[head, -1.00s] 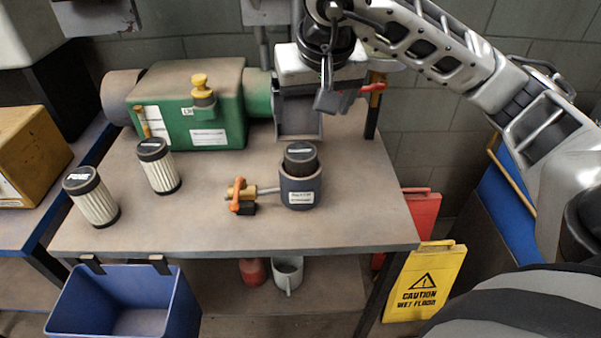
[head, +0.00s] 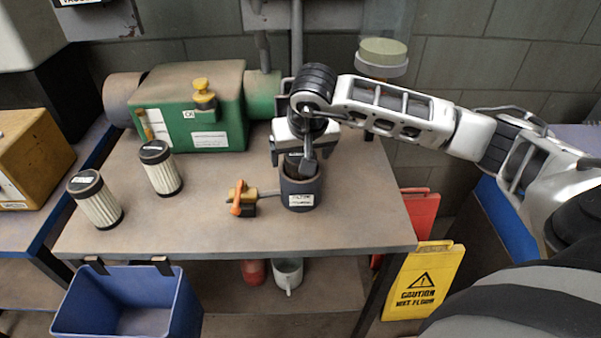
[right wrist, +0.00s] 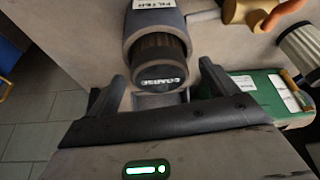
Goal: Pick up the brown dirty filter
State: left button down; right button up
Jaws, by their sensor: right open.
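The brown dirty filter (right wrist: 160,48) sits in a dark grey housing (head: 301,195) on the workbench. In the right wrist view its brown ribbed side and its black cap, lettered "COARSE", stick out of the housing (right wrist: 153,20). My right gripper (head: 304,162) is above the housing and hides most of the filter in the head view. In the right wrist view its two fingers (right wrist: 160,76) are apart, one on each side of the filter's cap, with gaps showing. It holds nothing. My left gripper is not in view.
An orange-handled valve (head: 240,200) joins the housing's left side. Two clean white filters (head: 162,170) (head: 98,203) stand at the left. A green machine (head: 195,110) is behind them. A blue bin (head: 130,300) hangs at the bench's front. The front bench top is clear.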

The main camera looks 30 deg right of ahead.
jog(key=shift+f, duration=0.25)
jog(key=shift+w, duration=0.1)
jog(key=c, duration=1.6)
jog(key=shift+c, duration=0.2)
jog(key=shift+r, duration=0.15)
